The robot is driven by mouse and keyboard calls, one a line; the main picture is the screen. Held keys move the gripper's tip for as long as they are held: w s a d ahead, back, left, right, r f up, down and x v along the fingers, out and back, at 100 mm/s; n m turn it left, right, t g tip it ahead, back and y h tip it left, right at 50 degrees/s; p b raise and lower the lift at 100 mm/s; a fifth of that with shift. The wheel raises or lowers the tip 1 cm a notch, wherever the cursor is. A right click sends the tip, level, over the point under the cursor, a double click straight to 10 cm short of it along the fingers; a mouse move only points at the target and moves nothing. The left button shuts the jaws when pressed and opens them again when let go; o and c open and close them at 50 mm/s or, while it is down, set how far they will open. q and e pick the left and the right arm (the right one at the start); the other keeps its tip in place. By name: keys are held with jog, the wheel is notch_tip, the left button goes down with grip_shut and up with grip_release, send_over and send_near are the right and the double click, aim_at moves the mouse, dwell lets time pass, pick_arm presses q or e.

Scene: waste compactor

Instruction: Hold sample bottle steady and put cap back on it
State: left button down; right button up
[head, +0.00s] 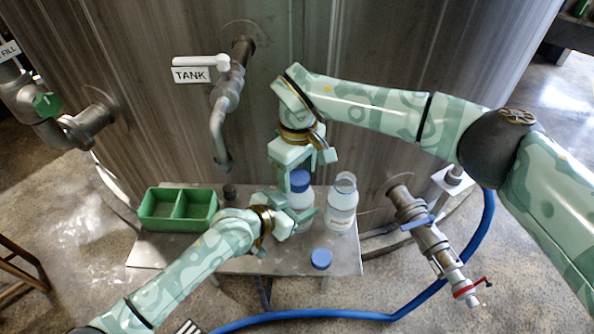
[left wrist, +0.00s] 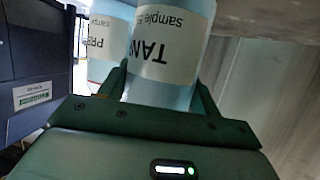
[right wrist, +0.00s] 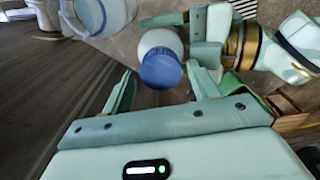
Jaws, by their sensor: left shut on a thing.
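My left gripper (head: 297,217) is shut around the body of a clear bottle labelled TANK (left wrist: 165,45), which stands upright on the metal shelf in the head view (head: 299,200). A blue cap (head: 300,180) sits on top of this bottle; I cannot tell whether it is tight. The cap also shows in the right wrist view (right wrist: 160,68). My right gripper (head: 299,172) is just above the cap, pointing down. Its fingers are open (right wrist: 163,88), one on each side of the cap, with gaps visible.
A second bottle (head: 342,205), open-topped, stands just right. Another blue cap (head: 320,258) lies near the shelf's front edge (head: 290,268). A green two-compartment tray (head: 178,225) is at left. A tank pipe (head: 220,140) hangs behind; a valve pipe (head: 435,245) is at right.

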jog(key=shift+r, duration=0.1)
notch_tip(320, 180, up, 12)
jog(key=shift+f, duration=0.1)
dwell(0.5)
pick_arm(q)
jog(key=shift+c, duration=1.2)
grip_release()
